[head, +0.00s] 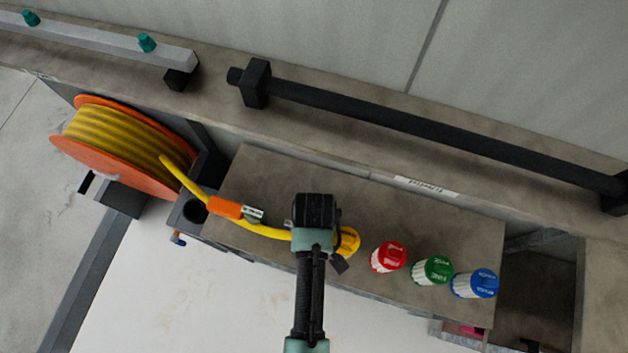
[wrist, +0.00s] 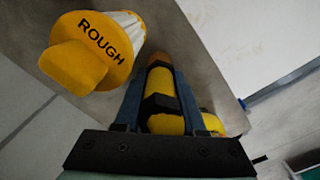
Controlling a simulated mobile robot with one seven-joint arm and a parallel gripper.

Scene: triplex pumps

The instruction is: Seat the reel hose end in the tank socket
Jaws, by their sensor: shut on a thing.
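The yellow hose (head: 183,180) runs off the reel to an orange sleeve (head: 225,208) with a silver metal fitting (head: 252,214) beside it. Yellow hose continues right toward my gripper (head: 312,222), whose fingertips are hidden from the head view. In the wrist view, my gripper (wrist: 159,98) is shut on a yellow hose piece (wrist: 161,82) with a black band and an orange part at its far end. A dark round opening (head: 195,210) in a grey block left of the orange sleeve may be the tank socket; I cannot tell for sure.
The orange-flanged reel (head: 115,140) stands at left. A yellow knob marked ROUGH (wrist: 95,50) is close beside my gripper. Red (head: 388,257), green (head: 433,270) and blue (head: 475,283) knobs stand to the right on the grey bench. A black bar (head: 430,130) runs behind.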

